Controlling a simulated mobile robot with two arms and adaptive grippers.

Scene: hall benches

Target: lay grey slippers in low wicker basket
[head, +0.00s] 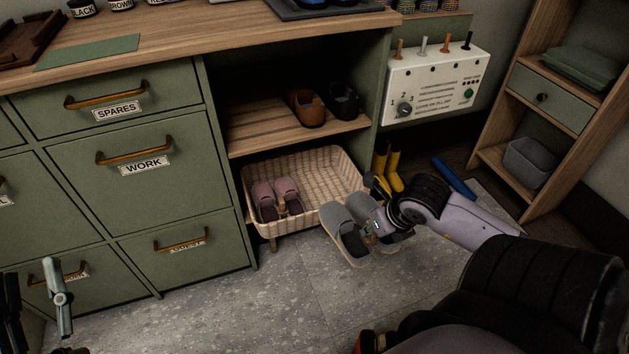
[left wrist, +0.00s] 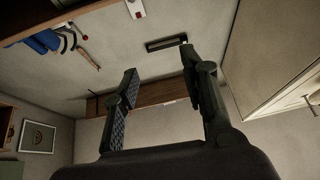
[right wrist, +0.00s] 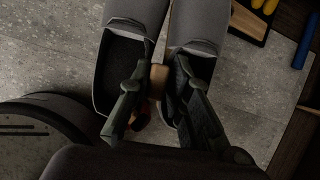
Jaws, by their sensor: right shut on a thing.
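The grey slippers (head: 348,238) hang side by side from my right gripper (head: 372,232), in front of the low wicker basket and to its right. In the right wrist view the slippers (right wrist: 135,45) lie between and beyond the fingers of my right gripper (right wrist: 157,92), which is shut on their inner edges. The low wicker basket (head: 325,185) stands on the bottom shelf under the counter. A pair of pink slippers lies in its left part; its right part is bare. My left gripper (left wrist: 160,85) is open and empty, away from the basket.
Pink slippers (head: 277,198) fill the basket's left side. Brown shoes (head: 306,107) and black ones stand on the shelf board (head: 290,132) above it. Yellow boots (head: 387,168) and a blue tube (head: 454,177) are to the right.

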